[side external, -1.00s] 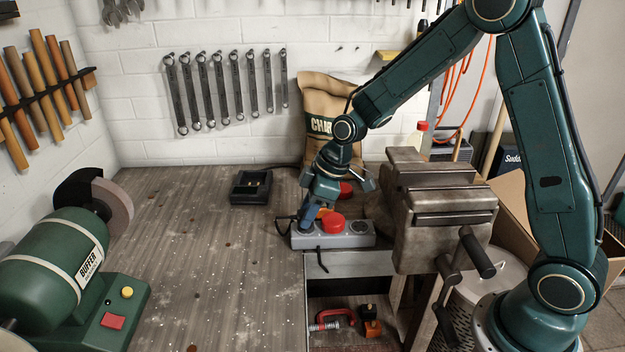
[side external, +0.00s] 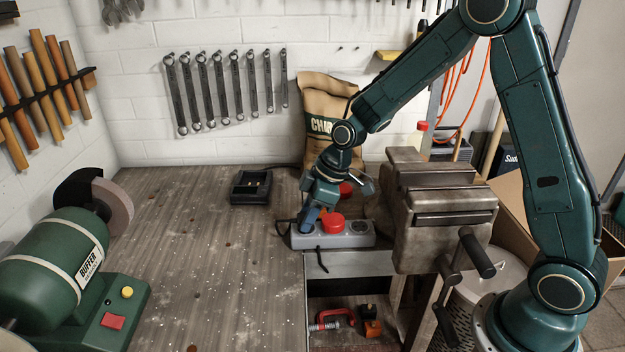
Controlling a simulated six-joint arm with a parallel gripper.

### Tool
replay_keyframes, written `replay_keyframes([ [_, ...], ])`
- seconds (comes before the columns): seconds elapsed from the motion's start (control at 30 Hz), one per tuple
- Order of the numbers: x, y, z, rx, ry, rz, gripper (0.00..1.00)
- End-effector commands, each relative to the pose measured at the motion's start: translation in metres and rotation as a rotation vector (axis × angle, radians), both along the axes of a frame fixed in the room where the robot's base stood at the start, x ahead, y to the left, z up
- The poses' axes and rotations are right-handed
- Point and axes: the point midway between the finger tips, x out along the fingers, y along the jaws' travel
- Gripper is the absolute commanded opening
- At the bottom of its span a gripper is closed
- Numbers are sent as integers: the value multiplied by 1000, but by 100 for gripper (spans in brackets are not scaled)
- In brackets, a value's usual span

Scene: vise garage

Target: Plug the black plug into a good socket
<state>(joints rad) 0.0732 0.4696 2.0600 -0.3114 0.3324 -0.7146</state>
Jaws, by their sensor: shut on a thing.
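A grey power strip (side external: 345,241) lies near the front edge of the bench, beside the vise. A red round piece (side external: 333,221) sits on its top, covering part of it. A dark round socket (side external: 358,227) shows at its right end. My gripper (side external: 307,224) points down at the left end of the strip and is shut. The black plug in its jaws is hidden by the fingers, so I cannot tell whether it is seated or only touching. A black cord (side external: 283,228) loops out at the strip's left end.
A steel vise (side external: 440,205) stands close on the right. A second red piece (side external: 346,189) lies behind the gripper. A black tray (side external: 250,187) is at the back, and a green buffer (side external: 60,255) at the left. The bench between is clear.

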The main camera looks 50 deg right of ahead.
Motion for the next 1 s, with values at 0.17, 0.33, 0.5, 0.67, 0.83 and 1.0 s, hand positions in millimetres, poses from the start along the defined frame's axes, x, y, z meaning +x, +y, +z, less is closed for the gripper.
replay_keyframes([
  [0.17,0,0,-3,0,0,0,12],
  [0.33,0,0,-2,0,0,0,58],
  [0.5,0,0,-2,0,0,0,58],
  [0.67,0,0,-1,0,0,0,58],
  [0.83,-1,-2,6,0,-3,-1,58],
  [1.0,-5,-7,20,0,-4,-1,58],
])
